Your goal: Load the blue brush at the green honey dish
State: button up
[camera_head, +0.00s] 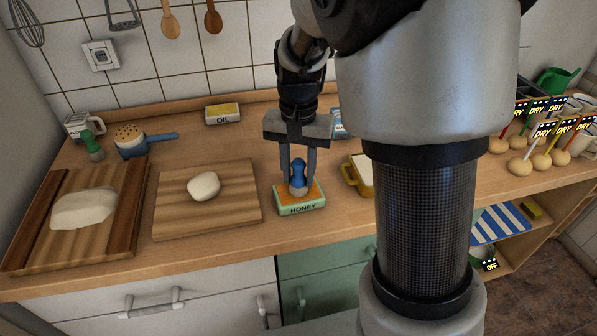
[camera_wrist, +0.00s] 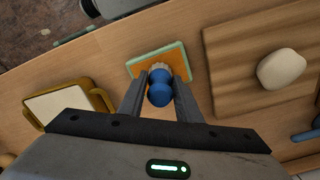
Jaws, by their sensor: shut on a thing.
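The blue brush (camera_head: 298,172) stands upright between the fingers of my gripper (camera_head: 298,182), which is shut on it. In the wrist view the brush (camera_wrist: 160,88) shows its round blue handle between the fingertips (camera_wrist: 158,92), with pale bristles beyond. The green honey dish (camera_head: 300,208), labelled HONEY, has an orange filling and lies on the counter directly under the brush. The brush's lower end is at the filling and appears to touch it. The dish also shows in the wrist view (camera_wrist: 142,63).
A board with a dough ball (camera_head: 204,186) lies left of the dish; a larger board with a loaf (camera_head: 84,208) is farther left. A yellow-handled dish (camera_head: 352,176) stands close on the right. The OIL dish (camera_head: 223,114), green brush (camera_head: 92,146) and blue pan (camera_head: 132,142) stand behind.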

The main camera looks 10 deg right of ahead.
notch_tip(320, 180, up, 7)
jog(key=p, duration=0.6)
jog(key=shift+c, duration=0.2)
dwell(0.8)
